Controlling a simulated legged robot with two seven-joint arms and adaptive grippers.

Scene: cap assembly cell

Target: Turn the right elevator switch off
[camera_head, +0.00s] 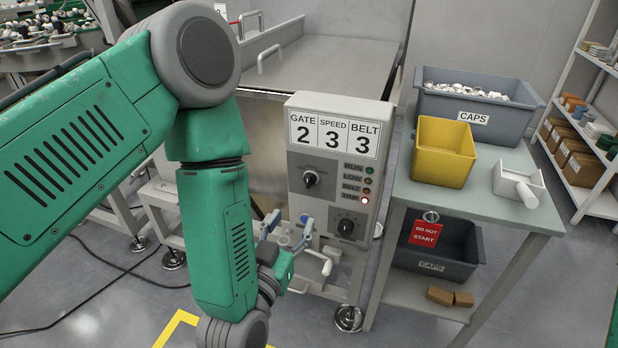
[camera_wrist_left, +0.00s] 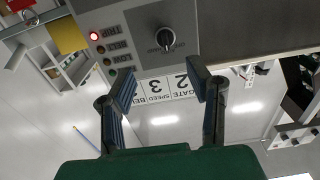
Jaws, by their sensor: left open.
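A grey control box (camera_head: 298,208) stands upright in the middle of the head view. It carries an upper-left rotary switch (camera_head: 311,179) and a lower-right rotary knob (camera_head: 346,226). The upper switch also shows in the upside-down left wrist view (camera_wrist_left: 165,39), with a pale pointer. My left gripper (camera_head: 288,230) is open and empty in front of the box's lower left. In the wrist view its two fingers (camera_wrist_left: 163,86) are spread, apart from the switch.
A red lamp (camera_head: 364,200) is lit beside the bottom label. A sign (camera_head: 333,133) reads gate 2, speed 3, belt 3. A side table (camera_head: 480,205) holds a yellow bin (camera_head: 443,152), a grey caps bin (camera_head: 430,101) and a white scoop (camera_head: 518,184). A red "do not start" tag (camera_head: 425,234) hangs there.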

